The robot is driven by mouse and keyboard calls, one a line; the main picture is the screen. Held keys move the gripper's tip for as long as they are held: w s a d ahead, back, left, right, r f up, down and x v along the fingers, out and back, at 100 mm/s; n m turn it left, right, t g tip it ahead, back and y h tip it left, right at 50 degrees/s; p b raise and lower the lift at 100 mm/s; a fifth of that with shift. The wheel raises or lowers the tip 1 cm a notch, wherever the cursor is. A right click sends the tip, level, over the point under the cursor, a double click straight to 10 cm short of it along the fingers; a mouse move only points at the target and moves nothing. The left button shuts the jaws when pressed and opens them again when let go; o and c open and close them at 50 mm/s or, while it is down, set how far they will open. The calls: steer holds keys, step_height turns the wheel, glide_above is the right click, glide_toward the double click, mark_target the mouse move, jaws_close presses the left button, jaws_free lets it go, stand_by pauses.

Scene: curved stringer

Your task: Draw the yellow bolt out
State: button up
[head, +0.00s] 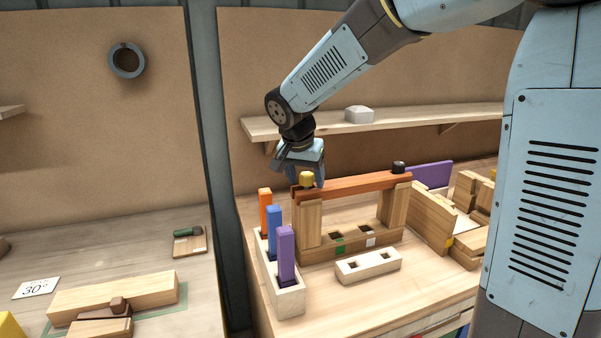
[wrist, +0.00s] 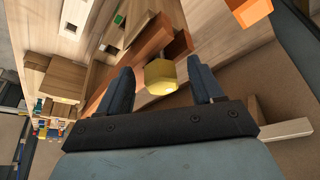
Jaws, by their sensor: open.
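The yellow bolt (head: 306,179) has a hexagonal head and stands on the left end of the orange-brown beam (head: 352,186). In the wrist view its yellow head (wrist: 160,76) shows between my two fingers. My gripper (head: 305,176) is open, above and around the bolt head, with a finger on each side; I see gaps between fingers and head in the wrist view (wrist: 163,88). A dark bolt (head: 398,167) stands on the beam's right end. The beam rests across wooden posts (head: 308,221).
A pale rack (head: 289,302) with orange (head: 265,210), blue (head: 274,229) and purple (head: 286,252) pegs stands close at the left. A pale block with two holes (head: 367,266) lies in front. Wooden blocks (head: 432,217) stand at the right. A shelf (head: 400,119) runs behind.

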jaws_close()
steer(key=shift+d+r+n+y, duration=0.15)
steer(key=shift+n+y, duration=0.45)
steer(key=shift+n, duration=1.1)
steer(key=shift+d+n+t+y, duration=0.1)
steer(key=shift+n+t+y, duration=0.2)
steer(key=shift+n, duration=0.4)
steer(key=shift+n+y, duration=0.3)
steer(key=shift+n, duration=0.4)
steer(key=shift+d+n+y, duration=0.15)
steer(key=shift+n+y, duration=0.25)
steer(key=shift+n, duration=0.8)
